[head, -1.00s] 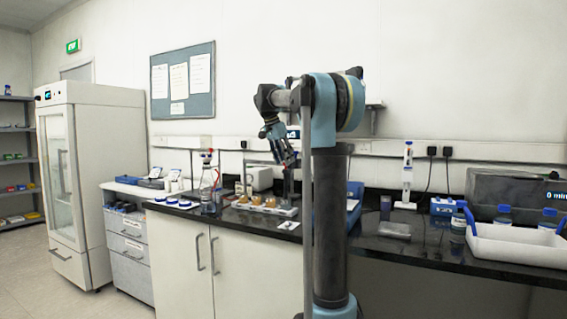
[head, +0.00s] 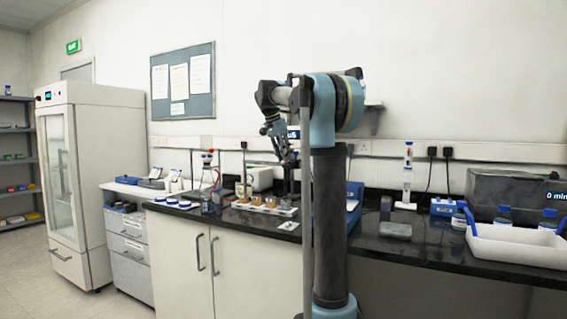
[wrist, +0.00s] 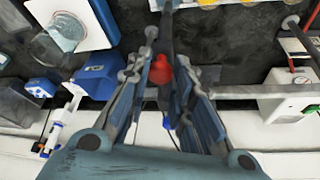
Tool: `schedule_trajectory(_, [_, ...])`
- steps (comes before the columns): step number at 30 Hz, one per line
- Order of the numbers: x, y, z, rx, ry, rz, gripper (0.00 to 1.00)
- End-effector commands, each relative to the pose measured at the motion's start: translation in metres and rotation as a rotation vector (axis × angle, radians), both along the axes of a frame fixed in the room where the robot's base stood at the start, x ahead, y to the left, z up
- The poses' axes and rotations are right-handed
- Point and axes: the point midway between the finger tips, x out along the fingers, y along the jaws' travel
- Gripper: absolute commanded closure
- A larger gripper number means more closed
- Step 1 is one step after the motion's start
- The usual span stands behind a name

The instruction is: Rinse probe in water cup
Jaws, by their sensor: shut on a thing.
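My gripper (head: 287,155) hangs over the back of the black bench, just left of my arm's column. In the wrist view my gripper (wrist: 166,66) is shut on a slim dark probe (wrist: 167,42) with a red part between the fingers. The probe's tip is hard to make out. A clear glass beaker (wrist: 66,32) with pale liquid stands on a white-topped device to the left in the wrist view, apart from the gripper; I cannot tell if it is the water cup. Amber-filled cups (head: 256,200) stand on a white tray just left of the gripper.
A flask stand (head: 208,190) with a red top is left of the cups. A white box (head: 259,178) stands behind them. A blue device (head: 354,195) is partly hidden by my column. A white tray (head: 515,245) and bottles are at the right.

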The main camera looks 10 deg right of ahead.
Motion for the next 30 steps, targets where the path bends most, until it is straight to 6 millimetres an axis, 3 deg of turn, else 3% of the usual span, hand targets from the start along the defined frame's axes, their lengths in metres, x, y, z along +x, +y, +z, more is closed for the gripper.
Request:
schedule_trajectory(7, [0.001, 0.000, 0.034, 0.000, -0.001, 0.000, 1.00])
schedule_trajectory(19, [0.001, -0.001, 0.042, -0.003, -0.004, 0.001, 1.00])
schedule_trajectory(20, [0.001, -0.001, 0.042, -0.003, -0.004, 0.001, 0.72])
schedule_trajectory(22, [0.001, -0.001, 0.041, -0.004, -0.003, 0.000, 0.57])
schedule_trajectory(30, [0.000, -0.001, 0.040, -0.001, -0.002, 0.000, 0.57])
